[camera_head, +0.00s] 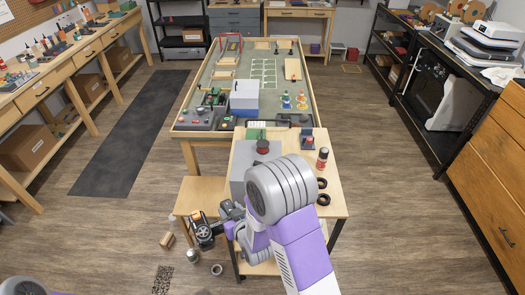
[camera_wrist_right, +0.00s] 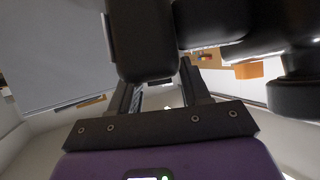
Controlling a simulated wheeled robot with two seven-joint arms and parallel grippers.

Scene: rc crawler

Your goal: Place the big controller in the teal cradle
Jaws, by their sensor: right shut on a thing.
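My right gripper (camera_head: 224,219) is shut on a dark controller (camera_head: 204,232) with a round wheel and an orange top part. It holds it low, at the left side of the small wooden table. In the right wrist view the controller (camera_wrist_right: 145,40) is a large black shape across the fingers (camera_wrist_right: 160,95). I cannot clearly pick out the teal cradle. A small bluish stand (camera_head: 307,142) with a dark, red-marked thing on it is at the back right of the small table. My left gripper is out of view.
The small wooden table (camera_head: 335,205) bears a grey box with a red knob (camera_head: 262,146), a dark red bottle (camera_head: 322,157) and black rings (camera_head: 322,184). The track table (camera_head: 176,128) stands behind. A wooden block (camera_head: 167,240) and rolls lie on the floor at left.

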